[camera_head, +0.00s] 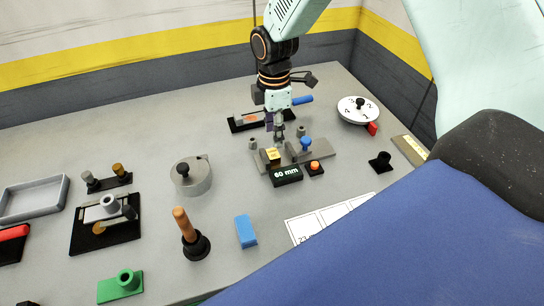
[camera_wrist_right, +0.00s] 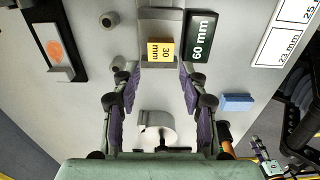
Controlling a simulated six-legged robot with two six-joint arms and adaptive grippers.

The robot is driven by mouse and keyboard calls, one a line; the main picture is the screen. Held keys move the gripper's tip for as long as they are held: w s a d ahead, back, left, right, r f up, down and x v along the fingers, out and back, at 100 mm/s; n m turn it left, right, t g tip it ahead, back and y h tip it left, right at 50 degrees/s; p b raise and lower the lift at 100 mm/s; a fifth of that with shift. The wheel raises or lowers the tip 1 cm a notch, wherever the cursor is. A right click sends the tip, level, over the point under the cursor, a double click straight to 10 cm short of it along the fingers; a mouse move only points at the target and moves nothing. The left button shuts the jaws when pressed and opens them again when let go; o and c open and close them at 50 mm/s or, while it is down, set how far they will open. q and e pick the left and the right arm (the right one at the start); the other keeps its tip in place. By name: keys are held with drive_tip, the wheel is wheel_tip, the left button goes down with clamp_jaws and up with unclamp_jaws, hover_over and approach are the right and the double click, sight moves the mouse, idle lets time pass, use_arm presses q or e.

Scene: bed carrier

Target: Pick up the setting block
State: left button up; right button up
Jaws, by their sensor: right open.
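The setting block is a small yellow block marked "30 mm" (camera_wrist_right: 160,49), seated on a grey fixture (camera_wrist_right: 160,20). In the head view the yellow block (camera_head: 273,155) sits on the fixture's left part, behind a black "60 mm" display (camera_head: 286,175). My right gripper (camera_head: 279,134) points down above the fixture. In the wrist view its two fingers (camera_wrist_right: 158,72) are spread wide, with nothing between the tips. The block appears just past the tips, centred between them, and apart from both. My left gripper is not in view.
A blue-knobbed lever (camera_head: 306,144) and an orange button (camera_head: 315,168) are close beside the block. A round grey pot (camera_head: 192,176), a wooden-handled plunger (camera_head: 185,226) and a blue block (camera_head: 246,231) stand nearer.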

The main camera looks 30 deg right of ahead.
sight(272, 153)
drive_tip(key=f, duration=0.7)
drive_tip(key=shift+s+f, duration=0.15)
drive_tip(key=shift+s, duration=0.05)
drive_tip(key=shift+w+a+f, duration=0.1)
drive_tip(key=shift+w+a, duration=0.1)
drive_tip(key=shift+w, duration=0.05)
drive_tip(key=shift+c, duration=0.6)
drive_tip(key=shift+s+d, duration=0.1)
drive_tip(key=shift+s, duration=0.1)
drive_tip(key=c, duration=0.7)
drive_tip(key=shift+w, duration=0.2)
clamp_jaws()
